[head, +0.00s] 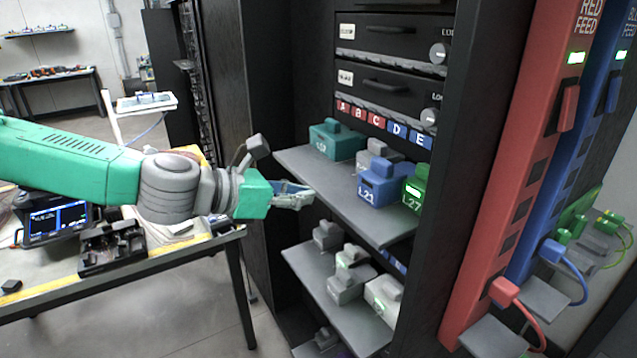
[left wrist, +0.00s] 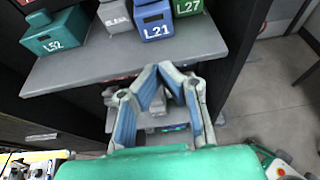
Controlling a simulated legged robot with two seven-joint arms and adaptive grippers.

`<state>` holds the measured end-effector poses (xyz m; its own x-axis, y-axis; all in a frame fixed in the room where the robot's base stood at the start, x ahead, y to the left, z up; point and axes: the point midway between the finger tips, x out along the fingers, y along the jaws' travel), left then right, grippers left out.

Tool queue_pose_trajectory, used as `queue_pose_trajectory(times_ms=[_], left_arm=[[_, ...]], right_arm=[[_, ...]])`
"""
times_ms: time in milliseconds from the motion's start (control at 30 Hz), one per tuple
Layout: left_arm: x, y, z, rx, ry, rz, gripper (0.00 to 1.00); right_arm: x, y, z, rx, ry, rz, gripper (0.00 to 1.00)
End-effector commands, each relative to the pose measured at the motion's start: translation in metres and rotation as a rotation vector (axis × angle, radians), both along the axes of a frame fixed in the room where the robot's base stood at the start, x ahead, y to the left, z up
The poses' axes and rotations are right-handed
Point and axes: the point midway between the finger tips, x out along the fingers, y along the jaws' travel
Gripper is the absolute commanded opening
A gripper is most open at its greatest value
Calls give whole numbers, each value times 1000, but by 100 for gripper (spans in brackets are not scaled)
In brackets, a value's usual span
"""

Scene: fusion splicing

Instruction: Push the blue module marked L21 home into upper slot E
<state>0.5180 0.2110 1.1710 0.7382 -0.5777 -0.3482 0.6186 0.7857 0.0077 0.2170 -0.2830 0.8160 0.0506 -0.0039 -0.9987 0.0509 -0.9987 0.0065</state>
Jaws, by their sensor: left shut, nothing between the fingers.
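The blue module L21 (head: 380,187) sits upright on the upper shelf, between a grey module and the green module L27 (head: 413,193). It also shows in the left wrist view (left wrist: 153,20). The blue E label (head: 421,138) is on the strip above the upper shelf, at its right end. The slot opening beneath it is hard to make out behind the modules. My left gripper (head: 308,197) is shut and empty at the shelf's front left edge, apart from L21. In the left wrist view its fingertips (left wrist: 161,69) meet below L21. My right gripper is not in view.
The upper shelf (head: 340,198) also carries the teal module L52 (head: 337,139) and a grey module (head: 381,155). A lower shelf (head: 310,268) holds several grey modules. The red column (head: 510,180) and blue column stand at the right. The upper shelf's front is bare.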

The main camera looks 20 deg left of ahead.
Motion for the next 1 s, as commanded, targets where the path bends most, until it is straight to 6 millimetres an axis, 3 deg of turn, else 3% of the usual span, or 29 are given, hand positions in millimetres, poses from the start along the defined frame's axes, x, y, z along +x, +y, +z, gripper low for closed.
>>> queue_pose_trajectory(times_ms=[167, 1000], left_arm=[[4, 1, -1, -11, 1, 6, 0], [40, -28, -20, -8, 1, 5, 0]], right_arm=[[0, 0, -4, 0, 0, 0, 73], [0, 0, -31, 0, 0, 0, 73]])
